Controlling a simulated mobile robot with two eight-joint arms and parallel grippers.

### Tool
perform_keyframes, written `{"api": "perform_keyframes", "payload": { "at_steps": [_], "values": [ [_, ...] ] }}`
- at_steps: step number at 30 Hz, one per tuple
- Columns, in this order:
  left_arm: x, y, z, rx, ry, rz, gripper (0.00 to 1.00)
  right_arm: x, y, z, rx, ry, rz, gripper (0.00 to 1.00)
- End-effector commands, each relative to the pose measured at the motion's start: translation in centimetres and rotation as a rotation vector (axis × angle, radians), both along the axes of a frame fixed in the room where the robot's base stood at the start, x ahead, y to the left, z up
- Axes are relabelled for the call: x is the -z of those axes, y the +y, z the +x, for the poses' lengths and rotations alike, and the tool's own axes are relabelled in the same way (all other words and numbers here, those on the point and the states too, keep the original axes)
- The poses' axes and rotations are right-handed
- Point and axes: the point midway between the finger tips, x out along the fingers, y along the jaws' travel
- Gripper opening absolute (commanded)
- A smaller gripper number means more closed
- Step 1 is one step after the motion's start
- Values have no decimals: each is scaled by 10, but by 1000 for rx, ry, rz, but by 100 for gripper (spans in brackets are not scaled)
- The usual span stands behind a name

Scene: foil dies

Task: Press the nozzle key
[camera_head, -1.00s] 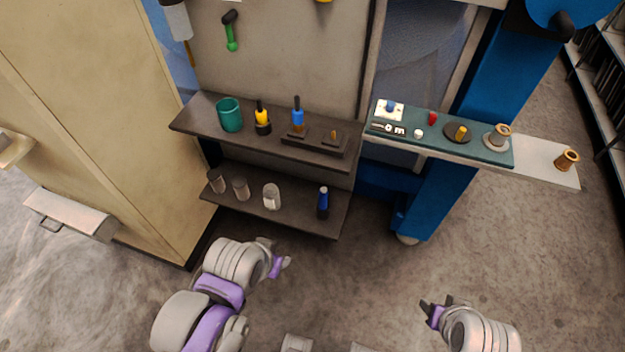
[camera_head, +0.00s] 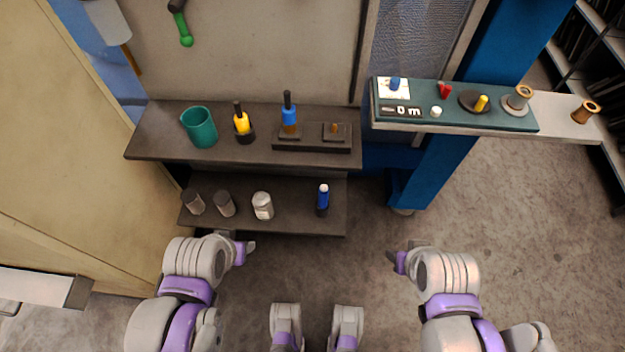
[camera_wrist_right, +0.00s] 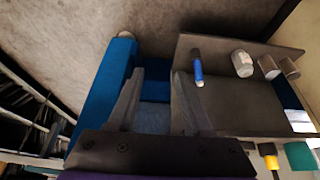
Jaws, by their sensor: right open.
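A narrow teal panel (camera_head: 422,94) stands out from the blue frame at the upper right in the head view. On it are a blue knob (camera_head: 395,84) on a white plate, a red piece (camera_head: 445,91), a white button (camera_head: 436,112), a yellow lever (camera_head: 481,102) on a dark disc and a brass spool-like piece (camera_head: 522,93). I cannot tell which is the nozzle key. My right gripper (camera_head: 391,254) is below the panel, well apart from it; its open, empty fingers (camera_wrist_right: 160,74) show in the wrist view. My left gripper (camera_head: 252,245) is near the lower shelf; its opening is unclear.
The upper shelf (camera_head: 160,145) holds a teal cup (camera_head: 200,126), yellow and blue handled tools and a dark block. The lower shelf (camera_head: 290,215) holds several small containers and a blue bottle (camera_head: 322,198). Another brass piece (camera_head: 586,111) sits on the grey board. Floor at right is clear.

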Motion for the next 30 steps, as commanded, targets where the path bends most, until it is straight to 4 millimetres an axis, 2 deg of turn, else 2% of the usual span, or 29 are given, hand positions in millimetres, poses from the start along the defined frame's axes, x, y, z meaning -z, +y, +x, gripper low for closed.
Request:
{"api": "perform_keyframes", "payload": {
  "at_steps": [12, 14, 21, 30],
  "values": [
    [0, 0, 0, 0, 0, 0, 50, 0, 0, 0, 0, 0, 0, 50],
    [0, 0, 0, 0, 0, 0, 50, 0, 0, 0, 0, 0, 0, 43],
    [0, 0, 0, 0, 0, 0, 50, 0, 0, 0, 0, 0, 0, 0],
    [0, 0, 0, 0, 0, 0, 50, 0, 0, 0, 0, 0, 0, 0]
  ]
}}
